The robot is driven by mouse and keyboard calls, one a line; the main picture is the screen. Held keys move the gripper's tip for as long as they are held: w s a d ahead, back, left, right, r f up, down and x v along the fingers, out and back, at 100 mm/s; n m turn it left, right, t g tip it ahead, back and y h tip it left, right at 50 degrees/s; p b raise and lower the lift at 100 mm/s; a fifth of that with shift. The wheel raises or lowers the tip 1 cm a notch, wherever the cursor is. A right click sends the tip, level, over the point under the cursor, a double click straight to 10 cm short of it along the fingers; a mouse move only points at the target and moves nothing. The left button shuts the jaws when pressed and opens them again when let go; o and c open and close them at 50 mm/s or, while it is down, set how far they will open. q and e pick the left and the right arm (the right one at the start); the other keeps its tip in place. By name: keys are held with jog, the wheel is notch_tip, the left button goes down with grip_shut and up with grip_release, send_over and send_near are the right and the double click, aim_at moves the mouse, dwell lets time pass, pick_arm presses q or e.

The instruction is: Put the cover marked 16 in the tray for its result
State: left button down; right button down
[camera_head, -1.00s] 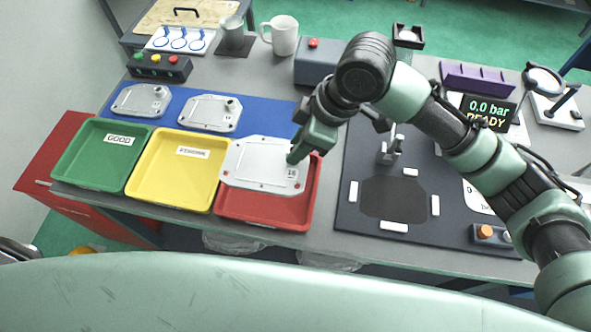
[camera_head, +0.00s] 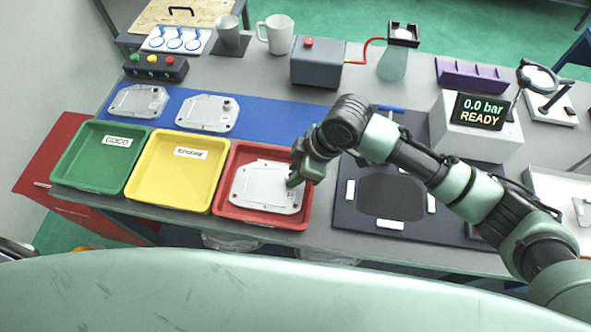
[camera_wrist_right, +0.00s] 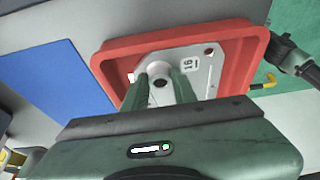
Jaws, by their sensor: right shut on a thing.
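The light grey metal cover (camera_head: 264,188) lies within the outline of the red tray (camera_head: 236,214); I cannot tell whether it touches the floor. The right wrist view shows its mark 16 (camera_wrist_right: 187,65) and the red tray's rim (camera_wrist_right: 180,38) around it. My right gripper (camera_head: 292,180) is shut on the cover near its round boss, and its fingers (camera_wrist_right: 166,88) show in the wrist view. The green tray (camera_head: 97,172), labelled GOOD, and the yellow tray (camera_head: 175,180), whose label seems to read REWORK, stand to the left, empty. My left gripper is not in view.
Two similar covers (camera_head: 138,100) (camera_head: 207,112) lie on the blue mat (camera_head: 262,120) behind the trays. A dark test fixture (camera_head: 345,212) is right of the red tray. A display box (camera_head: 470,135) reads 0.0 bar READY. A grey mug (camera_head: 228,32) and a white mug (camera_head: 276,35) stand behind.

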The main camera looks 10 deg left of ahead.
jog(key=c, duration=1.1)
grip_release()
jog(key=shift+f, duration=0.1)
jog(key=b+v, duration=0.1)
jog(key=v, duration=1.1)
jog(key=shift+s, duration=0.1)
